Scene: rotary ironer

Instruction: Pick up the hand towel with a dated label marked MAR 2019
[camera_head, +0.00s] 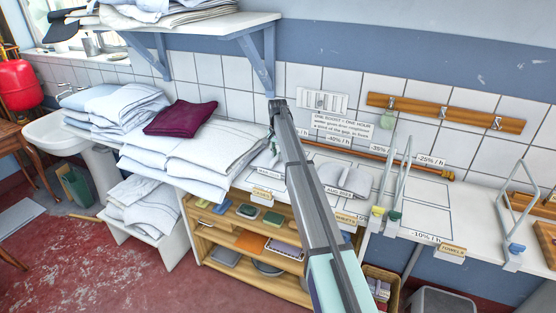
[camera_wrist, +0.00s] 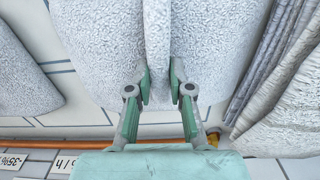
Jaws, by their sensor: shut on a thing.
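In the wrist view my gripper (camera_wrist: 161,85) is shut on a raised fold of a pale, rough-textured towel (camera_wrist: 95,50), with a finger on each side. No date label shows on this towel, so I cannot tell its date. Another pale towel (camera_wrist: 22,75) lies apart on the left.
Greyish folded fabric (camera_wrist: 280,80) is close on the right in the wrist view. A copper pipe (camera_head: 345,150) runs along the tiled wall. Clamp-like wire stands (camera_head: 398,190) rise from the counter's front edge. White linen and a maroon cushion (camera_head: 181,117) lie left.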

